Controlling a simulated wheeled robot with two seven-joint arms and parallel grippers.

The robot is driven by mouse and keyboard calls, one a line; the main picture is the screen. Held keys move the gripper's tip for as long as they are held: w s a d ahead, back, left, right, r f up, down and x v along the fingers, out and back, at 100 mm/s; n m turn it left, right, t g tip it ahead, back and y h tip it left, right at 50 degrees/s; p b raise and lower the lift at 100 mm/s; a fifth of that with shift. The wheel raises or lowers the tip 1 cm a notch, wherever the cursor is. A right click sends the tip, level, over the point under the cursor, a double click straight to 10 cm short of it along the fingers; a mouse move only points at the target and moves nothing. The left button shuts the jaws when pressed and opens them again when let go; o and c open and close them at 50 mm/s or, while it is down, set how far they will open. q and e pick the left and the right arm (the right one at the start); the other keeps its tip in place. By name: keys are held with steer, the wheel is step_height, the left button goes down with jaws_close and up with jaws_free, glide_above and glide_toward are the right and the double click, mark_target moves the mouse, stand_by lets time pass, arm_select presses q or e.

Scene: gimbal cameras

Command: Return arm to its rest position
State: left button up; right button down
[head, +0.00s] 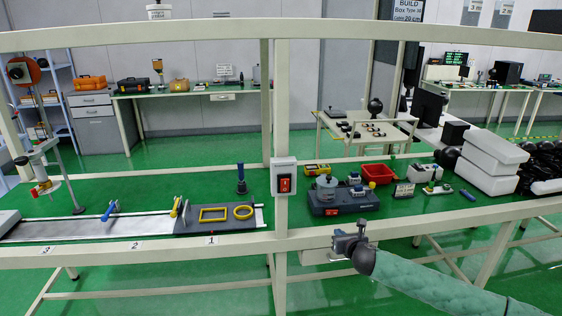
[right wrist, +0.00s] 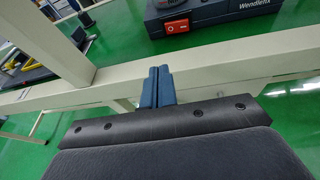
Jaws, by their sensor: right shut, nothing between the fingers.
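My right arm (head: 430,283) comes in from the lower right in the head view, wrapped in a green sleeve. Its gripper (head: 350,238) is in front of the workbench's front rail (head: 400,223), below the dark blue machine. In the right wrist view, the blue fingers (right wrist: 157,88) are together with nothing between them, and the cream rail (right wrist: 230,65) passes just beyond them. I cannot tell whether the fingers touch the rail. My left gripper is not in view.
A dark blue machine (head: 343,203) with a red switch stands on the green bench, and it also shows in the right wrist view (right wrist: 205,14). A cream post (head: 281,110) carries a red switch box (head: 285,178). A red bin (head: 379,174) and white blocks (head: 488,165) lie farther right.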

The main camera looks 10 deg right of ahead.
steer(key=s+r+m+g+h, duration=0.1)
steer(key=s+r+m+h, duration=0.2)
steer(key=m, duration=0.7)
steer(key=s+r+m+g+h, duration=0.1)
steer(key=r+m+h, duration=0.1)
steer(key=r+m, duration=0.65)
steer(key=s+a+f+m+g, duration=0.2)
steer(key=s+a+f+m, duration=0.3)
steer(key=s+m, duration=0.4)
steer(key=s+a+f+m+g+y, duration=0.1)
steer(key=s+f, duration=0.6)
steer(key=s, duration=0.7)
steer(key=s+a+f+m+g+y, duration=0.2)
steer(key=s+a+f+m+g, duration=0.2)
steer(key=s+f, duration=0.4)
steer(key=s+a+f+m+g+y, duration=0.1)
steer(key=s+f, duration=0.7)
steer(key=s, duration=1.2)
steer(key=a+m+g, duration=0.1)
steer(key=a+g, duration=0.1)
steer(key=shift+g, duration=0.4)
